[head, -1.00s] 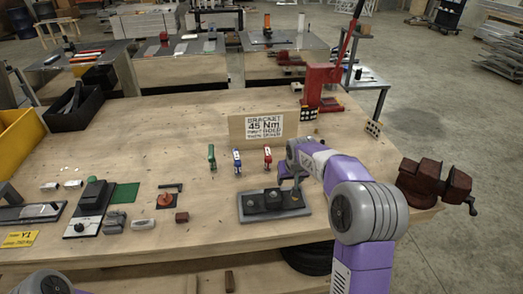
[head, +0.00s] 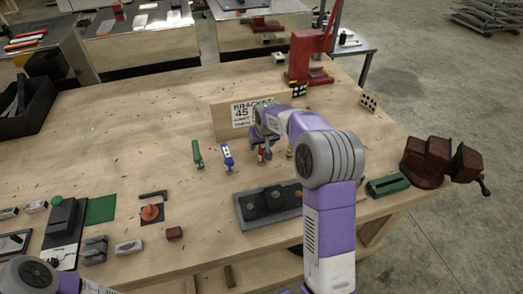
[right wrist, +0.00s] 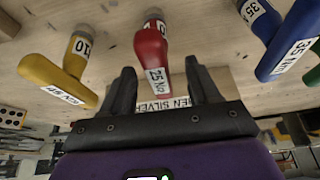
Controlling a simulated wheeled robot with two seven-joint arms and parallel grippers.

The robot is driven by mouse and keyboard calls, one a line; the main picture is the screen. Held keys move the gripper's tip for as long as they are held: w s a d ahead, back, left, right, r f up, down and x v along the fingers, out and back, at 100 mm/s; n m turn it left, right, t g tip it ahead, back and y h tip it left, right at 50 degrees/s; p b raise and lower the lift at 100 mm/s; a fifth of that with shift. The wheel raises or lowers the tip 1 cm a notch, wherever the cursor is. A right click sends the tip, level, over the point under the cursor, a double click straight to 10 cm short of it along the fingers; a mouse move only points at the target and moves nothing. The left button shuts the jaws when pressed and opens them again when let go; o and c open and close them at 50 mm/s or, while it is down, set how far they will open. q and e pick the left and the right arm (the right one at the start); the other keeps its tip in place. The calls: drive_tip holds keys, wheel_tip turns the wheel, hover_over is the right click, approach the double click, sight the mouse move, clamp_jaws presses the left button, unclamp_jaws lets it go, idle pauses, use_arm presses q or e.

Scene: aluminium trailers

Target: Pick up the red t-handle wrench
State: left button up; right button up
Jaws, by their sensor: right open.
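The red t-handle wrench (right wrist: 151,50) stands on the workbench, its handle labelled 25 N. In the right wrist view it lies between the two black fingers of my right gripper (right wrist: 158,78), which are open and apart from it on both sides. In the head view the red wrench (head: 262,154) is partly hidden by my right gripper (head: 262,141), just above it. My left arm shows at the lower left of the head view, but its gripper is out of frame.
A yellow wrench (right wrist: 66,74) and a blue wrench (right wrist: 285,40) flank the red one. A green wrench (head: 197,153) stands farther left. A sign board (head: 222,122) is behind, a grey tray (head: 245,212) in front. A red vise (head: 432,160) sits at the right edge.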

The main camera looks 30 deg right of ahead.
sight(262, 162)
drive_tip(key=x, duration=0.4)
drive_tip(key=shift+s, duration=0.2)
drive_tip(key=shift+c, duration=0.4)
clamp_jaws()
